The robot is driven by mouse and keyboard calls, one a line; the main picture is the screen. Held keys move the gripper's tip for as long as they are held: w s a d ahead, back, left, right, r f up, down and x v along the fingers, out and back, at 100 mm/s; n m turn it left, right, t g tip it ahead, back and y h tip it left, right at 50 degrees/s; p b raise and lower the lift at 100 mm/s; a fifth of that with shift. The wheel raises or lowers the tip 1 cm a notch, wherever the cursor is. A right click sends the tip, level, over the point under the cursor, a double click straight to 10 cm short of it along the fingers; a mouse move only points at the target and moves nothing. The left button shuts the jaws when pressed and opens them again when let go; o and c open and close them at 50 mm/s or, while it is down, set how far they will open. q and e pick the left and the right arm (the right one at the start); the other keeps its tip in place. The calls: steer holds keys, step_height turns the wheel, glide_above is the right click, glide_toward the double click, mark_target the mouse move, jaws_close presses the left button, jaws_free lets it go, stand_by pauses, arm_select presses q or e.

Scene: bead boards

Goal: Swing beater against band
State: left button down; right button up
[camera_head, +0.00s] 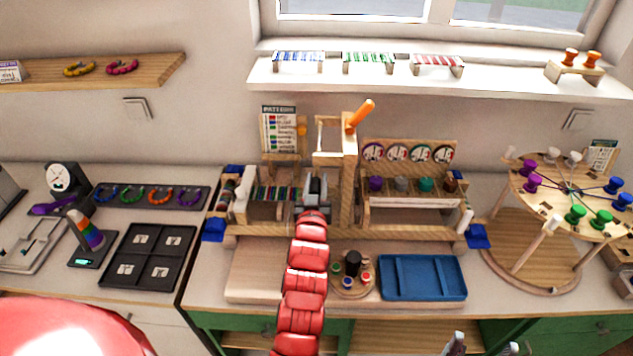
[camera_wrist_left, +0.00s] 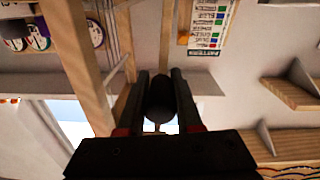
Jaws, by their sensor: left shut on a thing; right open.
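A wooden loom frame (camera_head: 350,190) stands on the counter, with a strip of coloured threads (camera_head: 277,193) on its left part, which looks like the band. My left gripper (camera_head: 314,184) is at the loom, just right of these threads. In the left wrist view its fingers (camera_wrist_left: 160,100) are shut around a dark rounded knob (camera_wrist_left: 160,95), which looks like the beater's handle. The rest of the beater is hidden by my arm and hand. My right gripper (camera_head: 482,346) is open and empty at the bottom edge, in front of the counter.
An orange handle (camera_head: 361,115) sticks up from the loom's post. A blue tray (camera_head: 422,278) and a round holder with a black knob (camera_head: 352,265) are in front. A wooden wheel with pegs (camera_head: 570,190) stands right, a black tray (camera_head: 150,256) left.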

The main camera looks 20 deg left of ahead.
stand_by(0.3)
arm_select(q)
steer(key=shift+s+a+r+m+b, duration=0.1)
steer(key=shift+a+m+b, duration=0.25)
steer(key=shift+m, duration=0.15)
steer(key=shift+s+a+r+m, duration=0.15)
steer(key=shift+a+m, duration=0.35)
steer(key=shift+m, duration=0.5)
steer(key=shift+r, duration=0.1)
